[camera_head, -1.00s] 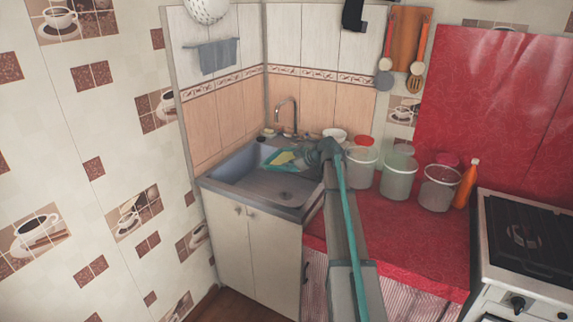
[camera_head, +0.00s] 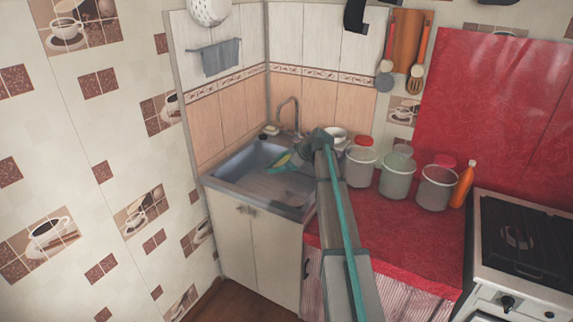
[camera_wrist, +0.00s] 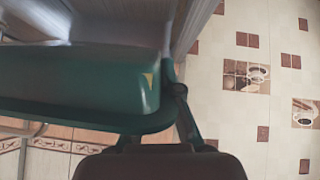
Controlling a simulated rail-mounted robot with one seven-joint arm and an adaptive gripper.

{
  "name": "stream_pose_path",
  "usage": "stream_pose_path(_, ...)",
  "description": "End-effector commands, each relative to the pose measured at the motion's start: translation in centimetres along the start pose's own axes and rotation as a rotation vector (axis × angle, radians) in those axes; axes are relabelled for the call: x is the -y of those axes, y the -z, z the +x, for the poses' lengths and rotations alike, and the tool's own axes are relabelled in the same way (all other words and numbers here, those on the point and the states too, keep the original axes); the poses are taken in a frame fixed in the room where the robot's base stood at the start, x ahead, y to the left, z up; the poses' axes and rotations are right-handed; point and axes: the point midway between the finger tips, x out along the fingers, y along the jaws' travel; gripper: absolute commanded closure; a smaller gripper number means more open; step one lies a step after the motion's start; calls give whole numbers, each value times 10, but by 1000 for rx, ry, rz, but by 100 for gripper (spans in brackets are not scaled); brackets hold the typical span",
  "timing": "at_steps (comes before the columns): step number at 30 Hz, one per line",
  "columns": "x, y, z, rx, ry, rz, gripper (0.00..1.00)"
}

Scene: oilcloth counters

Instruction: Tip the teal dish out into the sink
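The teal dish (camera_head: 284,168) is over the right-hand part of the grey sink (camera_head: 262,204), tilted steeply. A small yellow patch (camera_head: 283,159) shows on or in it; I cannot tell which. My gripper (camera_head: 303,150) is at the dish's right side. In the wrist view a dark finger (camera_wrist: 180,95) meets the dish's edge, and the gripper appears shut on it. The far finger and the dish's inside are mostly hidden.
The faucet (camera_head: 296,115) rises behind the sink. A white bowl (camera_head: 336,133) stands behind my arm. Several clear canisters, including one with a red lid (camera_head: 361,160), and an orange bottle (camera_head: 463,184) stand on the red counter (camera_head: 405,225). The stove (camera_head: 520,240) is at far right.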

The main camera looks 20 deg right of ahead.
Motion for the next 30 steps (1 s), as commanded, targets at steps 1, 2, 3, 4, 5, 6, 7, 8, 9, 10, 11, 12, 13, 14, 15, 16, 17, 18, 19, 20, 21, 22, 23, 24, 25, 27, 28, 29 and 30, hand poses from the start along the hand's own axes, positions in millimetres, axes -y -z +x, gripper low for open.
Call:
stream_pose_path(1, -1, 5, -2, 22, 4, -4, 100)
stream_pose_path(2, -2, 5, -1, 40, 7, -6, 100)
stream_pose_path(3, -2, 6, 0, 61, 10, -7, 100)
stream_pose_path(4, -2, 7, 0, 76, 11, -8, 100)
stream_pose_path(5, -2, 7, 0, 92, 12, -9, 100)
stream_pose_path(6, -2, 8, 1, 113, 16, -11, 100)
stream_pose_path(7, -2, 8, 1, 131, 18, -12, 100)
stream_pose_path(8, -2, 9, 1, 146, 21, -13, 100)
stream_pose_path(9, -2, 9, 2, 168, 22, -14, 100)
stream_pose_path(10, -2, 10, 2, 184, 24, -15, 100)
stream_pose_path(11, -2, 10, 2, 200, 26, -17, 100)
stream_pose_path(12, -2, 11, 3, 223, 30, -18, 100)
stream_pose_path(13, -2, 12, 4, 238, 32, -19, 100)
stream_pose_path(14, -2, 12, 4, 254, 33, -21, 100)
stream_pose_path(15, -2, 13, 4, 273, 36, -22, 100)
stream_pose_path(16, -2, 13, 4, 288, 37, -23, 100)
stream_pose_path(17, -2, 13, 4, 301, 39, -23, 100)
stream_pose_path(18, -2, 13, 5, 319, 41, -24, 100)
stream_pose_path(19, -2, 13, 6, 330, 42, -25, 100)
stream_pose_path(20, -2, 14, 6, 340, 44, -26, 100)
stream_pose_path(21, -2, 14, 6, 354, 46, -27, 100)
stream_pose_path(22, -2, 14, 6, 362, 47, -28, 100)
stream_pose_path(23, -1, 14, 7, 368, 48, -28, 100)
stream_pose_path(24, -2, 14, 7, 377, 48, -29, 100)
stream_pose_path(25, -2, 13, 7, 382, 48, -29, 100)
stream_pose_path(27, -1, 13, 7, 390, 49, -29, 100)
stream_pose_path(28, -1, 13, 7, 392, 49, -29, 100)
stream_pose_path(29, -1, 13, 7, 393, 49, -29, 100)
stream_pose_path(30, -1, 13, 7, 394, 49, -29, 100)
